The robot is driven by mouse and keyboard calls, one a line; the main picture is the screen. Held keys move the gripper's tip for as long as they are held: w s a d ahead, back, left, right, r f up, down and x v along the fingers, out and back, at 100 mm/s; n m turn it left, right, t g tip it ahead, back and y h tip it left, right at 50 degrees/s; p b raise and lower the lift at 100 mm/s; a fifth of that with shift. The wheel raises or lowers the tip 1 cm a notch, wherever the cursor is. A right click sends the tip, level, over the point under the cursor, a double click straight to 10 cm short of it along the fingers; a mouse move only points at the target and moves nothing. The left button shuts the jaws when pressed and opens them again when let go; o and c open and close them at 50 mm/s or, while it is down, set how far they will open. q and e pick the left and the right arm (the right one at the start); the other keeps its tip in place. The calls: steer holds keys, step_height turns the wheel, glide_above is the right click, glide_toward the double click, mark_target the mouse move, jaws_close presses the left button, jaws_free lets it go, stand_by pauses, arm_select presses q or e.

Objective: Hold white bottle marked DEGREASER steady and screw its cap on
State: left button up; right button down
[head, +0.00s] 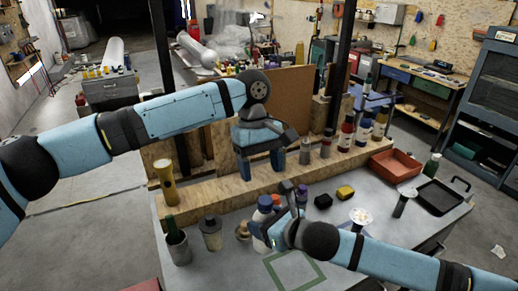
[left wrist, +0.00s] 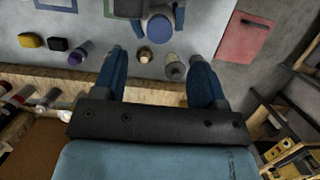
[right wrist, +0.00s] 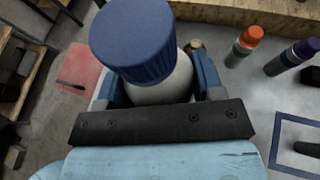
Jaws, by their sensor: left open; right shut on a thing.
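The white bottle (head: 262,216) stands at the table's near side with a wide blue cap (head: 265,203) on its top; no marking is readable. In the right wrist view the white body (right wrist: 165,88) sits between my right fingers under the blue cap (right wrist: 137,42). My right gripper (head: 268,228) is shut on the bottle's body. My left gripper (head: 262,168) is open and empty, fingers pointing down, above and behind the bottle. In the left wrist view the cap (left wrist: 160,28) lies beyond and between the open fingertips. I cannot tell how tightly the cap sits.
A purple-capped bottle (head: 301,194), a black block (head: 323,201) and a yellow block (head: 345,192) are to the right. A wooden ledge (head: 225,190) runs behind. A red bin (head: 396,166) stands far right.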

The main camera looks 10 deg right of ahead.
mark_target(265, 200)
arm_select(q)
steer(key=x, duration=0.7)
steer(key=shift+f, duration=0.1)
steer(key=c, duration=1.1)
steer(key=o, duration=1)
